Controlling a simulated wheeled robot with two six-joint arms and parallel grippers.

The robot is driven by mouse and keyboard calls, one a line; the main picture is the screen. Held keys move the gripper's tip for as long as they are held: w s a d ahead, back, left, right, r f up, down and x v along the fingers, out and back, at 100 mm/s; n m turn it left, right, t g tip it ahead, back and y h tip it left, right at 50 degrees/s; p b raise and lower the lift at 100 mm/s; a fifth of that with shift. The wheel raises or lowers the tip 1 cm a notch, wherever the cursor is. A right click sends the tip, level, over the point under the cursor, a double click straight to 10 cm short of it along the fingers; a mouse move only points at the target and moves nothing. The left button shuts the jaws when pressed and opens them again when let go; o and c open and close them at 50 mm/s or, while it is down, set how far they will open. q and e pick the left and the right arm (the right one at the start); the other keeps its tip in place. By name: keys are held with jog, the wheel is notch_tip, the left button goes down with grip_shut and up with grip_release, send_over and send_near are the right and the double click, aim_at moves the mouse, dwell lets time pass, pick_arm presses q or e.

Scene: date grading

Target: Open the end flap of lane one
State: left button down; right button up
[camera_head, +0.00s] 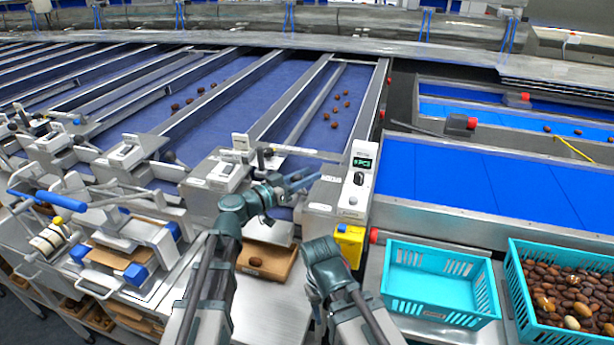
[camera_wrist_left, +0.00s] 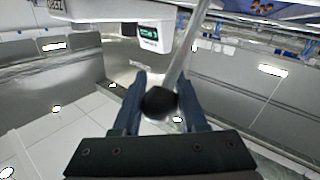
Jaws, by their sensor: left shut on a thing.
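My left gripper (camera_head: 303,181) is at the near end of the rightmost long blue lane (camera_head: 325,135), beside the control box with a green display (camera_head: 362,163). In the left wrist view, its fingers are shut on a black ball knob (camera_wrist_left: 158,103) at the end of a slim metal rod (camera_wrist_left: 183,55). The display box (camera_wrist_left: 147,33) shows just beyond the knob. Several dark dates (camera_head: 337,108) lie on this lane. The end flap cannot be made out clearly behind my gripper and arm. My right arm is at the lower middle, but its gripper fingers are not visible.
A brown tray (camera_head: 287,267) holding a date sits below the lane end. A yellow box (camera_head: 348,246) is on its right. An empty turquoise crate (camera_head: 440,262) and a full crate of dates (camera_head: 517,275) stand at the lower right. Other lanes extend left.

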dwell(0.5)
pick_arm(q)
jog(key=shift+w+d+r+p, duration=0.1)
jog(key=shift+w+r+p, duration=0.15)
jog(key=shift+p, duration=0.25)
jog(key=w+d+n+g+y+p, duration=0.1)
jog(key=w+g+p, duration=0.1)
jog(key=p, duration=0.2)
jog(key=w+n+g+y+p, duration=0.1)
jog(key=w+g+y+p, duration=0.1)
jog(key=w+p, duration=0.1)
jog(key=w+d+n+g+y+p, duration=0.1)
jog(key=w+n+g+p, duration=0.1)
jog(key=p, duration=0.3)
jog(key=shift+w+d+y+p, duration=0.3)
jog(key=shift+w+y+p, duration=0.1)
jog(key=shift+w, duration=0.3)
jog(key=shift+w+d+f+n+g+y+p, duration=0.2)
jog(key=shift+w+f+n+g+y+p, duration=0.15)
jog(key=shift+w+g, duration=0.25)
jog(key=shift+w+d+f+g, duration=0.15)
jog(key=shift+w+f+g, duration=0.25)
jog(key=shift+f+g, duration=0.1)
jog(key=shift+w+f+n+y, duration=0.1)
jog(key=shift+f+n+y, duration=0.1)
jog(key=shift+n+y, duration=0.05)
jog(key=shift+w+d+f+b, duration=0.15)
jog(key=shift+w+f+b, duration=0.1)
jog(key=shift+f+b, duration=0.15)
jog(key=shift+f, duration=0.1)
